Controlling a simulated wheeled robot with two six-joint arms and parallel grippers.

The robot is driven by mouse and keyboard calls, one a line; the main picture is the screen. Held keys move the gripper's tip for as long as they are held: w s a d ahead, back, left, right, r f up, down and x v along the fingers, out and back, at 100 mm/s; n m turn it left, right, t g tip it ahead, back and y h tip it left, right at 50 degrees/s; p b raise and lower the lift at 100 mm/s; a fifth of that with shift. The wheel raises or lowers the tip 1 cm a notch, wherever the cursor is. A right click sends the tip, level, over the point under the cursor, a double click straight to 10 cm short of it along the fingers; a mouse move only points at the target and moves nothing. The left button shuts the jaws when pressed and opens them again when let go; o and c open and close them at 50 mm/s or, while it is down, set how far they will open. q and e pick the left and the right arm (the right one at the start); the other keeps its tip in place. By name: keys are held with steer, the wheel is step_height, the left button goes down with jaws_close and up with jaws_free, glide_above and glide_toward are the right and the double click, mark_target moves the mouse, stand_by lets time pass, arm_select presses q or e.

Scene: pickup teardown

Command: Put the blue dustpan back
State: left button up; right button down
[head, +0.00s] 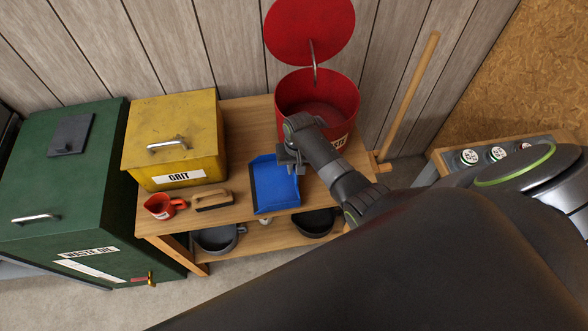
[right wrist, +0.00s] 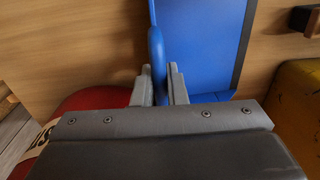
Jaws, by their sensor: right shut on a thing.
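The blue dustpan (head: 272,187) is at the middle of the wooden bench top (head: 240,120), between the yellow grit box and the red bin. My right gripper (head: 292,158) reaches in from the right and is shut on the dustpan's handle at its back right. In the right wrist view, the two fingers (right wrist: 158,88) close around the upright blue handle, with the dustpan's pan (right wrist: 208,40) beyond. I cannot tell whether the pan rests on the bench or hangs just above it. My left gripper is not in view.
A red bin (head: 290,95) with its lid up stands right behind my right gripper. The yellow grit box (head: 190,160), a brush (head: 213,201) and a red jug (head: 162,206) are to the left. Black pans (head: 314,223) sit on the lower shelf. A broom handle (head: 408,95) leans at right.

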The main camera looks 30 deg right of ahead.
steer(key=shift+s+r, duration=0.1)
steer(key=c, duration=1.5)
jaws_free()
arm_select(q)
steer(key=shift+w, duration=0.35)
arm_select(e)
steer(key=shift+o, duration=0.2)
steer(key=shift+r, duration=0.5)
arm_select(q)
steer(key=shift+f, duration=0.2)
arm_select(e)
step_height(320, 180, up, 11)
steer(key=shift+s+d, duration=0.15)
steer(key=shift+d, duration=0.15)
